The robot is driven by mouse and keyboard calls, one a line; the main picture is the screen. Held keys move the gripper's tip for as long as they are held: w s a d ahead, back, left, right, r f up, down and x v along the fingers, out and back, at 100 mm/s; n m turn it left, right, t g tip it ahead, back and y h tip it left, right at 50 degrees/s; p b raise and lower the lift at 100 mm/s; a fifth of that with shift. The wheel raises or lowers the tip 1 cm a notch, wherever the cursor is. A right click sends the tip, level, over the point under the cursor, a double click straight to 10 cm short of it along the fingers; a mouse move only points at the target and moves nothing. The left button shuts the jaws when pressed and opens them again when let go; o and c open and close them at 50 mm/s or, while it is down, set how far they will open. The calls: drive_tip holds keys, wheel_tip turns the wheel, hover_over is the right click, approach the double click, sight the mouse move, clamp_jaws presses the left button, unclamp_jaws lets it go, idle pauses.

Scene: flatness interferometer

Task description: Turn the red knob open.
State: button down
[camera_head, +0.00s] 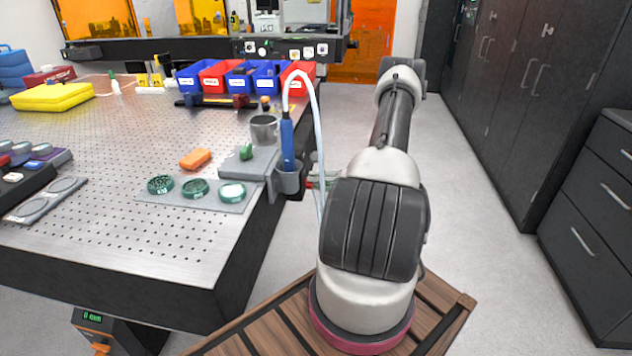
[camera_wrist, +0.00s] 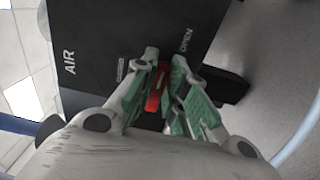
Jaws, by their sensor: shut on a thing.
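The red knob (camera_wrist: 155,99) shows in the wrist view on a dark panel (camera_wrist: 100,42) lettered AIR and OPEN. My gripper (camera_wrist: 162,82) has its two green-padded fingers on either side of the knob and is shut on it. The word OPEN lies to the right of the knob, and a smaller label lies to its left, too small to read. In the head view, my arm hides most of the gripper, and the knob's own position is hard to make out beside the table's right edge.
A perforated metal table (camera_head: 120,130) fills the left, with a blue tool (camera_head: 288,145) in a grey holder (camera_head: 287,182) at its right edge. A pale hose (camera_head: 318,110) loops down from the tool near my arm. Dark cabinets (camera_head: 520,90) stand right, with clear floor between.

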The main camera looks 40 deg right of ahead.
drive_tip(key=c, duration=1.4)
unclamp_jaws()
drive_tip(key=shift+c, duration=0.2)
drive_tip(key=v, duration=1.2)
